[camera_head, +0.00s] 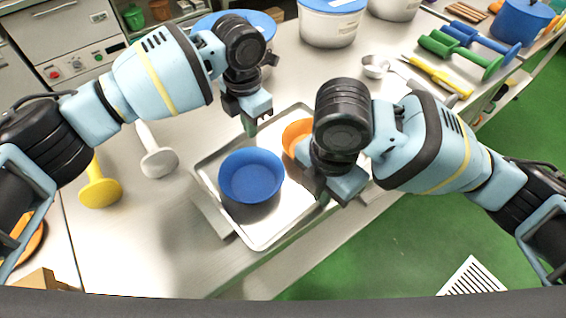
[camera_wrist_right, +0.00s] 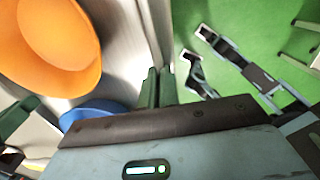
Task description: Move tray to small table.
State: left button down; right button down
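The tray (camera_head: 273,232) is a shallow silver metal rectangle lying on the counter, its near right edge close to the counter's front edge. A blue bowl (camera_head: 251,174) and an orange bowl (camera_head: 296,134) stand in it. My left gripper (camera_head: 250,127) points down at the tray's far left rim; its finger gap is too small to judge. My right gripper (camera_head: 321,194) is at the tray's right rim, partly hidden by its wrist. In the right wrist view its fingers (camera_wrist_right: 158,88) are close together with the tray rim between them. The orange bowl (camera_wrist_right: 52,35) shows there beside them.
A yellow dumbbell-shaped tool (camera_head: 99,188) and a white one (camera_head: 157,157) lie left of the tray. White tubs (camera_head: 330,25), a measuring scoop (camera_head: 375,66) and green tools (camera_head: 462,55) are behind. Green floor (camera_head: 400,250) lies in front of the counter.

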pick_arm(q)
jog(key=shift+r, duration=0.2)
pick_arm(e)
jog(key=shift+r, duration=0.15)
dwell(0.3)
